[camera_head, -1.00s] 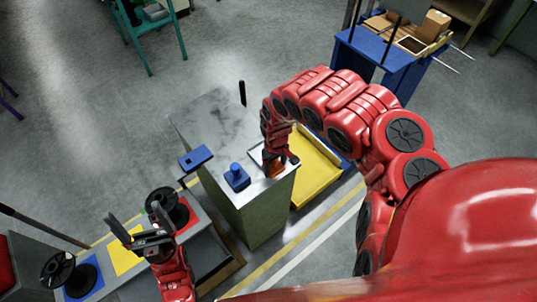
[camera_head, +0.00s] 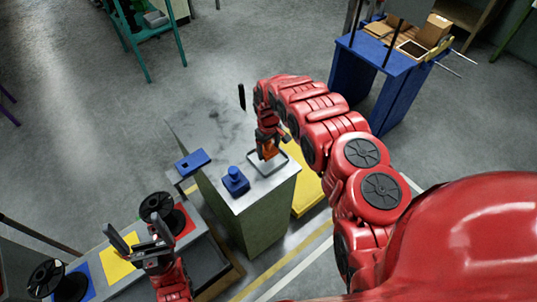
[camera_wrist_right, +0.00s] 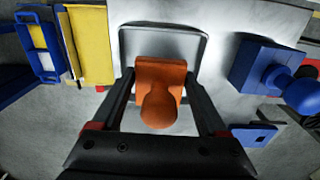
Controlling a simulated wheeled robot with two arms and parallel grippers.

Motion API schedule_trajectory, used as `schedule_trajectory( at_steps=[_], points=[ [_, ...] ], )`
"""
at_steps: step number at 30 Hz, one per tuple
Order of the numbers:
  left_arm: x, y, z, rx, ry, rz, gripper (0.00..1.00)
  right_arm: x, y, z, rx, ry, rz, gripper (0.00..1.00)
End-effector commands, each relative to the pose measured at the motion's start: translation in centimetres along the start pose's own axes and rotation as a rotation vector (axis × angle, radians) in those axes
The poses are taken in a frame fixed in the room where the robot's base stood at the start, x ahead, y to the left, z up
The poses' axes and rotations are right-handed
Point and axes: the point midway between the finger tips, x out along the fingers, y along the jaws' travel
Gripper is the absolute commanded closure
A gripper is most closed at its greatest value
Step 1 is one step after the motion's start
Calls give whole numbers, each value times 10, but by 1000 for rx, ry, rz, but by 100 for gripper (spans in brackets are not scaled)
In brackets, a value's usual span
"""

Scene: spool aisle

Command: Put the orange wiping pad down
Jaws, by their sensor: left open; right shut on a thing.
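The orange wiping pad (camera_wrist_right: 161,88) is between the fingers of my right gripper (camera_wrist_right: 160,118), its rounded handle toward the wrist camera. In the head view, the right gripper (camera_head: 268,141) holds the pad (camera_head: 269,150) over a shallow grey tray (camera_head: 281,160) at the bench top's right edge. In the wrist view the pad overlaps the tray (camera_wrist_right: 190,47). I cannot tell whether it touches the tray's floor. My left gripper (camera_head: 138,236) is open and empty, over the low bench at lower left.
A blue knobbed block (camera_head: 235,181) and a blue plate with a hole (camera_head: 193,162) are left of the tray on the bench (camera_head: 205,122). A yellow surface (camera_head: 307,193) lies right of the bench. Black spools (camera_head: 157,205) stand at lower left.

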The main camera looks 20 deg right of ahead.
Motion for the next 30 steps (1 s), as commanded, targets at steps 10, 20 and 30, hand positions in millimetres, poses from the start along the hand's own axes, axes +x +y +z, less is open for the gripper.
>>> schedule_trajectory(
  at_steps=[10,20,30],
  points=[
    [11,0,-2,0,0,0,8,27,-2,-2,-1,2,-3,100],
    [12,-1,-2,0,0,0,8,35,0,0,-1,0,0,100],
    [9,0,-2,0,0,0,8,38,0,0,-1,0,0,13]
  ],
)
